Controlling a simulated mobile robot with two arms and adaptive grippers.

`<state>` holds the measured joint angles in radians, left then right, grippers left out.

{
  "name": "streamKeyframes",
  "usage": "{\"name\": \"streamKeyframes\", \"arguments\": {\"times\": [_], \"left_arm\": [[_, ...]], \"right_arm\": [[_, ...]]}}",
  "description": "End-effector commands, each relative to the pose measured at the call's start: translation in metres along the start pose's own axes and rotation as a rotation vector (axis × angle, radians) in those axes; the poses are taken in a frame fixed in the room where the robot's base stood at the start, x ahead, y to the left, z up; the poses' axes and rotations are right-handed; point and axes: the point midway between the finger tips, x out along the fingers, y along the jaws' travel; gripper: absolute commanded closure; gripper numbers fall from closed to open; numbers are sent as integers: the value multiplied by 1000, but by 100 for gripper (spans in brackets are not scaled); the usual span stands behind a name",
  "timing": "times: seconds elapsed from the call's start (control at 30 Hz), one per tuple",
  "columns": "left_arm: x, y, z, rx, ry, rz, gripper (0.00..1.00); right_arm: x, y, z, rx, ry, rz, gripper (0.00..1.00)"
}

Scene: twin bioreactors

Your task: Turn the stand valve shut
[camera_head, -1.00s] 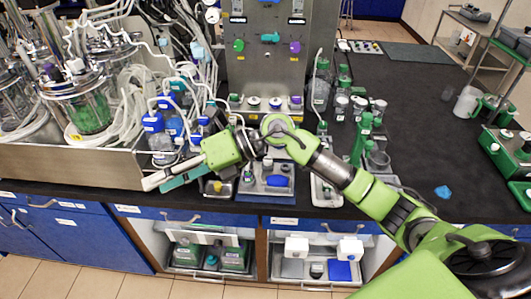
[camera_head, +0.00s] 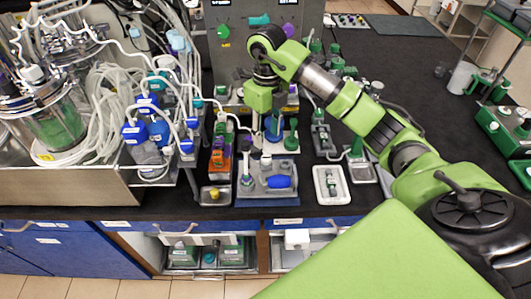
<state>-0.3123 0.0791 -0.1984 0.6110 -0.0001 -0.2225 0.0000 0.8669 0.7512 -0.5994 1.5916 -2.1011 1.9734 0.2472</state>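A small grey stand on a blue base (camera_head: 267,197) sits near the bench's front edge. It carries short upright posts and a blue lying piece (camera_head: 279,182). I cannot tell for certain which part is the stand valve. My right gripper (camera_head: 257,138) points down above and just behind this stand. Its fingers are small and overlap the things behind, so I cannot tell whether they are open, shut or touching anything. My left gripper is not in view.
A white tray (camera_head: 344,198) with a small green-grey item lies right of the stand. An orange rack (camera_head: 219,172) and a small yellow-topped box (camera_head: 214,195) are left of it. Glass vessels with tubing (camera_head: 56,130) fill the left. The dark bench at right is mostly clear.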

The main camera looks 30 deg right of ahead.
Motion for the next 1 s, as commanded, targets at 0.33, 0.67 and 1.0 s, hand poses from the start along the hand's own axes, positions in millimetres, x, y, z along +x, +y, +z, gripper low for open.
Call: {"name": "streamKeyframes", "arguments": {"times": [0.33, 0.67, 1.0], "left_arm": [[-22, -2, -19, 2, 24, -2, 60], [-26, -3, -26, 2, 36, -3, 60], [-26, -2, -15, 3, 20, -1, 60]], "right_arm": [[69, 2, -1, -2, 3, 3, 62], [94, 1, 0, -2, -1, 1, 62], [94, 1, 0, -2, -2, 1, 93]]}}
